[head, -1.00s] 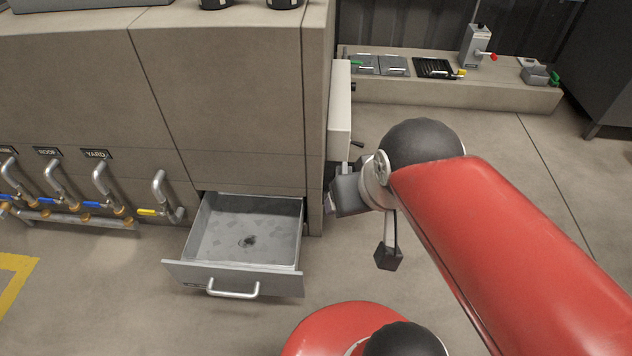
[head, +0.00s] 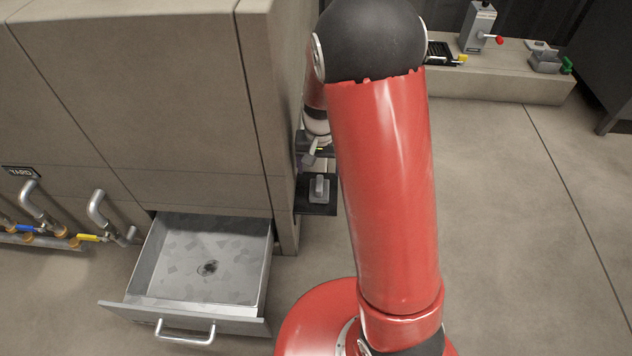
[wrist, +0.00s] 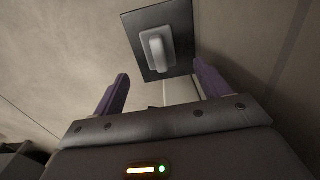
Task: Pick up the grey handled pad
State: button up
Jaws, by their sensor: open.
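The grey handled pad (head: 319,186) shows in the head view beside the right side of the cabinet, against a dark square plate (head: 318,208). In the wrist view the pad (wrist: 156,48) lies on the dark plate (wrist: 137,24), beyond my fingertips and near the top middle. My gripper (wrist: 163,84) is open, with its two purple fingers apart and nothing between them. The pad is ahead of the gap and apart from the fingers. In the head view my arm hides part of the area around the gripper.
The large beige cabinet (head: 150,90) stands left of the pad. Its low grey drawer (head: 205,275) is pulled open, with a dark round spot on its floor. A low ledge (head: 500,85) at the back right holds small devices. The floor at right is clear.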

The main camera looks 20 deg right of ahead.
aim_at(321, 182)
jog(key=f, duration=0.3)
jog(key=shift+w, duration=0.2)
jog(key=shift+d+f+b, duration=0.1)
jog(key=shift+f+b, duration=0.75)
jog(key=shift+f, duration=2)
jog(key=c, duration=1)
jog(key=shift+c, duration=0.2)
jog(key=shift+r, duration=0.1)
jog(key=shift+s+d+r, duration=0.15)
jog(key=shift+d+r, duration=0.05)
jog(key=shift+r, duration=0.3)
jog(key=r+p, duration=0.1)
jog(key=r, duration=0.5)
jog(key=shift+d+r+p, duration=0.15)
jog(key=shift+d+p, duration=0.05)
jog(key=shift+p, duration=0.15)
jog(key=s+d, duration=0.3)
jog(key=d, duration=0.6)
jog(key=s+d, duration=0.3)
jog(key=d, duration=0.6)
jog(key=shift+f, duration=0.2)
jog(key=shift+d, duration=0.1)
